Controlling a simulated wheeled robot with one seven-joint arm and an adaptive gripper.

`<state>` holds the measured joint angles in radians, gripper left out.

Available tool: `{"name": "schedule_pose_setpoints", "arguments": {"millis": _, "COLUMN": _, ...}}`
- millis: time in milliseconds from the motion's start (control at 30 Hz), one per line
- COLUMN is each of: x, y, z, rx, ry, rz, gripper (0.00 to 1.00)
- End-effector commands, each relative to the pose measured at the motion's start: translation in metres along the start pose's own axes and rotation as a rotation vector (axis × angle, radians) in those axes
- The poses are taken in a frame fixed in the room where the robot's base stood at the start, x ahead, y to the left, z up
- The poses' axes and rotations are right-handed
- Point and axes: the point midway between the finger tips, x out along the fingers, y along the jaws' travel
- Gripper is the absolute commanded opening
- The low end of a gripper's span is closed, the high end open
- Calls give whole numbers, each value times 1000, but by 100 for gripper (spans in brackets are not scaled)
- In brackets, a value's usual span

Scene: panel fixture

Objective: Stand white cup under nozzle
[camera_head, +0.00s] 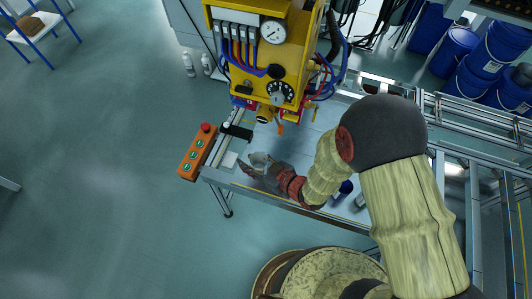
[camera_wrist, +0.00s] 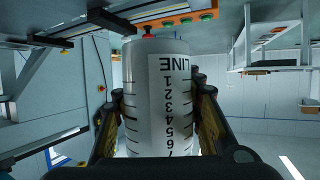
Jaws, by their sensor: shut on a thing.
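The white cup (camera_wrist: 158,75) fills the middle of the wrist view, with black scale marks, numbers and the word LINE on its side. My gripper (camera_head: 255,168) is shut on it, one finger on each side. In the head view the cup (camera_head: 259,157) shows only as a small pale shape between the fingers, over the left end of the table. The yellow panel (camera_head: 252,65) stands behind, with a short brass nozzle-like fitting (camera_head: 263,117) at its lower edge. The cup is in front of and apart from this fitting. I cannot tell its height above the table.
An orange button box (camera_head: 196,152) with a red knob and green buttons sits at the table's left edge. A black clamp-like part (camera_head: 237,131) is close behind the cup. A blue-topped item (camera_head: 346,187) stands partly behind my arm. Blue drums (camera_head: 460,48) stand farther back.

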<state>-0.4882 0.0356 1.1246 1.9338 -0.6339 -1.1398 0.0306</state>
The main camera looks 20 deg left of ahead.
Motion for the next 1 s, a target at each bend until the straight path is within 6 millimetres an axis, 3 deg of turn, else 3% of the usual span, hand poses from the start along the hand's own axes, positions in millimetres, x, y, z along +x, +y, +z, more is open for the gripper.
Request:
{"name": "schedule_pose_setpoints", "arguments": {"millis": 300, "x": 40, "y": 68, "z": 22, "rx": 0, "ry": 0, "rz": 6, "gripper": 23}}
{"name": "schedule_pose_setpoints", "arguments": {"millis": 500, "x": 63, "y": 94, "z": 49, "rx": 2, "ry": -1, "rz": 5, "gripper": 23}}
{"name": "schedule_pose_setpoints", "arguments": {"millis": 867, "x": 79, "y": 112, "z": 66, "rx": 2, "ry": 0, "rz": 5, "gripper": 23}}
{"name": "schedule_pose_setpoints", "arguments": {"millis": 1000, "x": 88, "y": 114, "z": 87, "rx": 3, "ry": -2, "rz": 3, "gripper": 23}}
